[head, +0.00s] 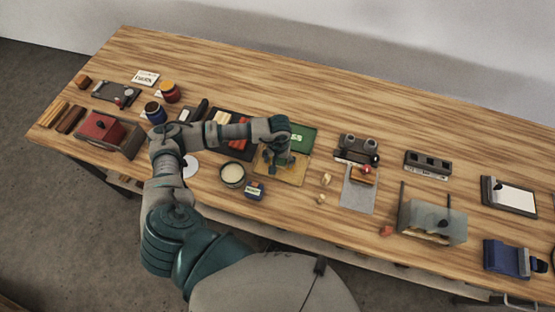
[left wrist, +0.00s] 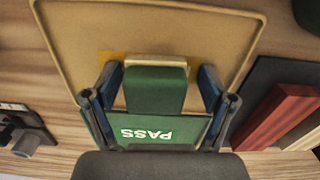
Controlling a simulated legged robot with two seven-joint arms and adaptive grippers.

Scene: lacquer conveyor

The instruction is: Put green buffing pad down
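The green buffing pad (left wrist: 155,92) is a green block with a cream edge, seen in the left wrist view between my left fingers over a tan tray (left wrist: 85,30). My left gripper (left wrist: 160,85) has its fingers spread on both sides of the pad, with a visible gap at the right. The pad seems to rest on the tray, but its contact is hidden. In the head view, my left gripper (head: 277,163) is low over the tan tray (head: 293,179) and mostly hides the pad. My right gripper is not in view.
A green PASS panel (head: 302,138) lies just behind the tray. A dark tray with red and wooden blocks (head: 238,132) is left of it. The far table strip is clear.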

